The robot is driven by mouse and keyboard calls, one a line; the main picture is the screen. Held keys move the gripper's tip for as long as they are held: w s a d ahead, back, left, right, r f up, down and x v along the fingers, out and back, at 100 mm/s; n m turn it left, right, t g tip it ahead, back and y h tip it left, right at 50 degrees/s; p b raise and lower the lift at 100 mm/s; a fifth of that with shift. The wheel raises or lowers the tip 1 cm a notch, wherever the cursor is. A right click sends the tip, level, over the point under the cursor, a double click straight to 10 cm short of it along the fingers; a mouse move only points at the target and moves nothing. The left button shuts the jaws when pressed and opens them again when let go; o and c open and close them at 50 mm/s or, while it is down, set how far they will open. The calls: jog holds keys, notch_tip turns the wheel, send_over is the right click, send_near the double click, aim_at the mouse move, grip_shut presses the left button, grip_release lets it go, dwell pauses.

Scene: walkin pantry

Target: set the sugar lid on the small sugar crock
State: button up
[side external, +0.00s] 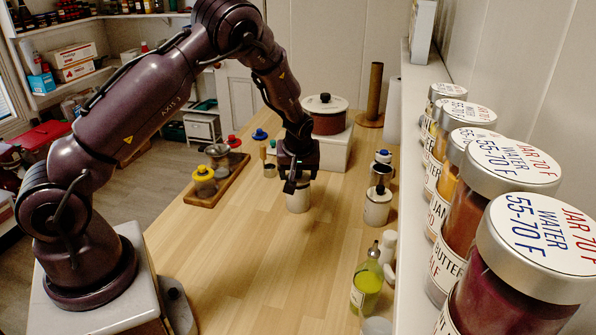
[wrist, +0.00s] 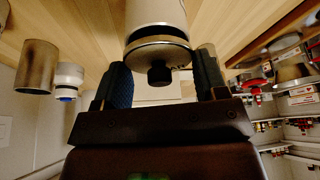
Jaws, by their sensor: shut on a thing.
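My gripper (side external: 297,186) points down over the middle of the wooden counter. In the wrist view its two dark fingers (wrist: 163,82) flank a round steel lid (wrist: 150,52) with a black knob (wrist: 160,75), and the gripper is shut on this sugar lid. A small white crock (side external: 298,201) stands upright right under the gripper; its pale body also shows in the wrist view (wrist: 155,12), directly beyond the lid. A dark band lies between lid and crock. I cannot tell whether the lid touches the rim. In the side view the gripper hides the lid.
To the right stand another white crock (side external: 377,209) with a dark-knobbed lid, a steel cup (side external: 382,175) and a blue-capped bottle (side external: 383,157). A wooden tray (side external: 205,202) with jars is left. A white box (side external: 335,155) bears a red pot behind.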

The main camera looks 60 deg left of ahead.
jog(key=shift+f, duration=0.4)
dwell(0.8)
jog(key=o, duration=1)
jog(key=shift+o, duration=0.4)
jog(key=shift+r, duration=3.45)
